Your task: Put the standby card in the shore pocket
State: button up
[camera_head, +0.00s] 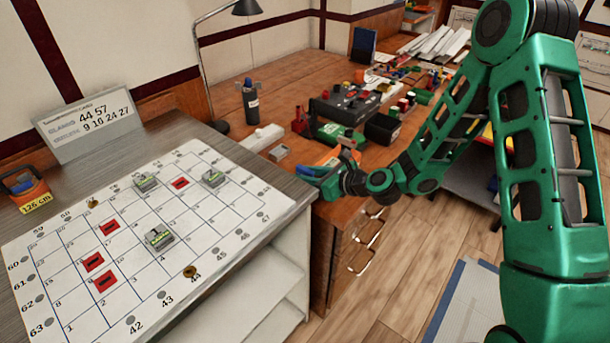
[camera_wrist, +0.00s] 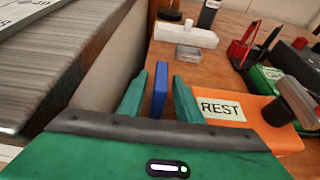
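My gripper (camera_head: 316,171) is at the near left corner of the brown workbench. In the wrist view its two green fingers (camera_wrist: 160,95) stand apart, with a thin upright blue piece (camera_wrist: 160,90) between them. Gaps show on both sides of the blue piece, and its foot is hidden by the gripper body. An orange block (camera_wrist: 255,112) labelled REST is just right of the fingers. I cannot tell whether the blue piece stands in that block. No label reading standby or shore is legible, so I cannot identify the card or the pocket for certain.
A white numbered grid board (camera_head: 190,222) with red tiles and grey-green blocks lies on the left counter (camera_head: 160,140). Behind it stands a number sign (camera_head: 90,125). An orange item (camera_head: 30,195) labelled 126 cm is at far left. Tools clutter the workbench (camera_head: 300,100).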

jog(key=shift+d+r, duration=0.1)
jog(key=shift+r, duration=0.05)
jog(key=v, duration=1.1)
jog(key=shift+s+d, duration=0.25)
jog(key=shift+s, duration=0.05)
jog(key=shift+r, duration=0.1)
